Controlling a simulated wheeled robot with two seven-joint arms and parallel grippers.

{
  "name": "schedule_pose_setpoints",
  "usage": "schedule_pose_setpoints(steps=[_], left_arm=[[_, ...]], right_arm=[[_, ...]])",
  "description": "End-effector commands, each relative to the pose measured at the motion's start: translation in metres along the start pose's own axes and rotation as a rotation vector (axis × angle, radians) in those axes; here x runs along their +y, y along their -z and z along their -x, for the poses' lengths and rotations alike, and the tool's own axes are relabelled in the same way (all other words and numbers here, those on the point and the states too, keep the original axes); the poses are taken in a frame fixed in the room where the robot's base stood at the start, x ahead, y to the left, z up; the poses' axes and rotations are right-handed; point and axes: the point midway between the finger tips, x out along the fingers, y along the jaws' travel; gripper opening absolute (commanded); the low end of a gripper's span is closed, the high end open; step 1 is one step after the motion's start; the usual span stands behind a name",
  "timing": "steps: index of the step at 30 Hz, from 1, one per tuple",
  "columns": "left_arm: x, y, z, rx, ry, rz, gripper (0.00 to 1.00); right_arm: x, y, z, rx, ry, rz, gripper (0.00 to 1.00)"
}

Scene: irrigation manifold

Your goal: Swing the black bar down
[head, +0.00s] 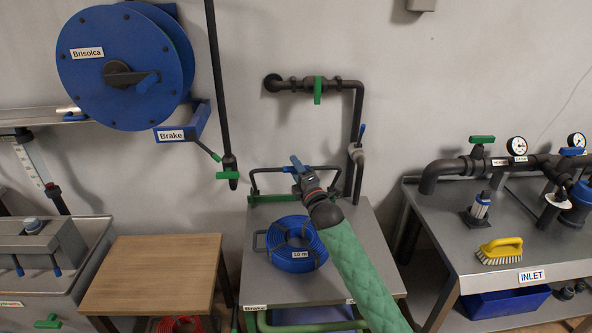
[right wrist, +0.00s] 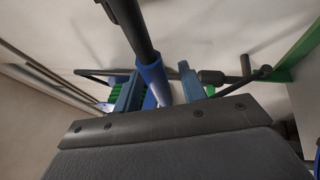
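The black bar (head: 270,170) is a raised U-shaped handle at the back edge of the metal trolley (head: 348,270), above a green strip (head: 272,198). My right gripper (head: 297,163) is at the middle of the bar. In the right wrist view, a dark rod (right wrist: 130,22) ends in a blue sleeve (right wrist: 153,82), which sits between the two fingers of my right gripper (right wrist: 158,90). A gap shows beside the right finger, so the gripper looks open around the sleeve. The fingertips are partly hidden. My left gripper is in neither view.
A coiled blue hose (head: 291,262) lies on the trolley. A wall pipe with a green-handled valve (head: 317,90) is behind. A blue reel (head: 95,70) hangs upper left. A wooden table (head: 150,275) stands left, and the inlet bench (head: 470,240) with a yellow brush (head: 499,246) right.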

Motion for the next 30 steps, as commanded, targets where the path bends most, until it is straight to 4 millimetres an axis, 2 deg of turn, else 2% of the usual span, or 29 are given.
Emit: schedule_pose_setpoints(steps=[5,15,19,24,30], left_arm=[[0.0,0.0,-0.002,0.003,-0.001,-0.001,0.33],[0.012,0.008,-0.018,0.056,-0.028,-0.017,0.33],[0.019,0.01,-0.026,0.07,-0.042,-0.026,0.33],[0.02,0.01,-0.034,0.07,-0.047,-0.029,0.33],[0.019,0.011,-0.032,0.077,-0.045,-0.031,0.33]], right_arm=[[-0.002,0.0,0.006,0.0,0.0,0.0,0.41],[-0.003,0.0,0.055,0.0,0.001,0.001,0.41],[-0.002,0.0,0.069,0.0,0.001,0.001,0.41],[-0.001,0.0,0.078,0.0,0.001,-0.001,0.41],[0.0,0.0,0.078,0.0,0.0,0.0,0.41]])
